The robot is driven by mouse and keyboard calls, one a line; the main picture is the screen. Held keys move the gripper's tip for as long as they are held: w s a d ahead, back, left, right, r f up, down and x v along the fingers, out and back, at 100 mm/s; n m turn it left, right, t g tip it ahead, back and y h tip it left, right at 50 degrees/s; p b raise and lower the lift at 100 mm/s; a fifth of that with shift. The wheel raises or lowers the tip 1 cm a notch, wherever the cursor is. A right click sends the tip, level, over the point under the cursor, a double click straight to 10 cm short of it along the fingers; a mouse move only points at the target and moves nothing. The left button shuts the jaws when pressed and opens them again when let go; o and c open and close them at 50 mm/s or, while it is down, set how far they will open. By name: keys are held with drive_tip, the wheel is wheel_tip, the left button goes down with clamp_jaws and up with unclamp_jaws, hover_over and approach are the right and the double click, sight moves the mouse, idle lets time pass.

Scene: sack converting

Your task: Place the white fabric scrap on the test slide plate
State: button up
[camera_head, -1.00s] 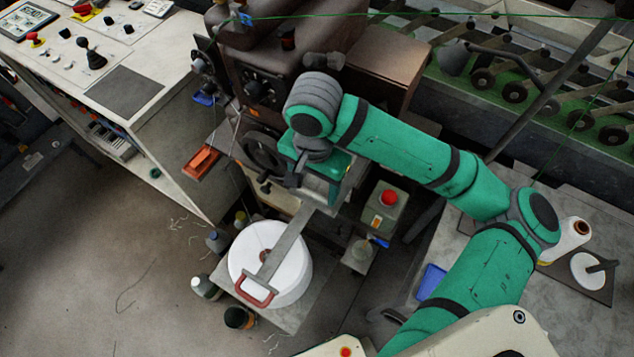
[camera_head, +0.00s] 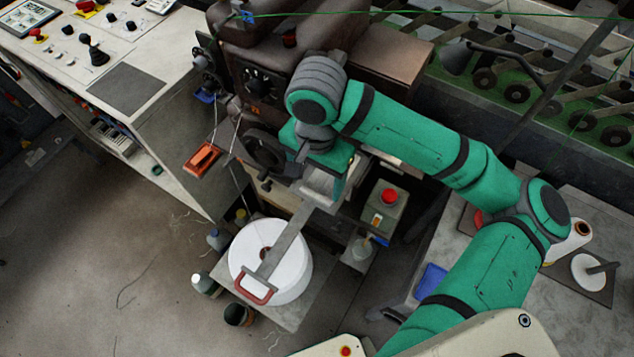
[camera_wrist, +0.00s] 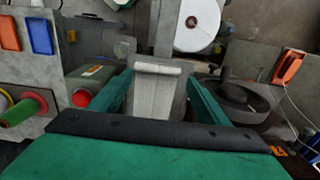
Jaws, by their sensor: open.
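My gripper (camera_wrist: 159,80) is open, its green fingers spread to the left and right in the wrist view. Between them lies a pale grey metal plate (camera_wrist: 154,100), which looks like the test slide plate. A narrow whitish strip (camera_wrist: 157,67) lies across its far end; I cannot tell for sure whether it is the white fabric scrap. In the head view my gripper (camera_head: 322,180) is over the near side of the brown machine, and the pale plate shows just below it. Contact between fingers and plate or strip cannot be made out.
A metal bar with a red handle (camera_head: 256,291) reaches over a white roll (camera_head: 290,280) on a low stand. A box with a red button (camera_head: 389,197) stands close on the right. A handwheel (camera_head: 264,153) and an orange tray (camera_head: 202,159) are on the left.

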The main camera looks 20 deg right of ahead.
wheel_tip(320, 180, up, 10)
drive_tip(key=shift+s+f, duration=0.15)
drive_tip(key=shift+s, duration=0.05)
drive_tip(key=shift+w, duration=0.1)
idle(0.5)
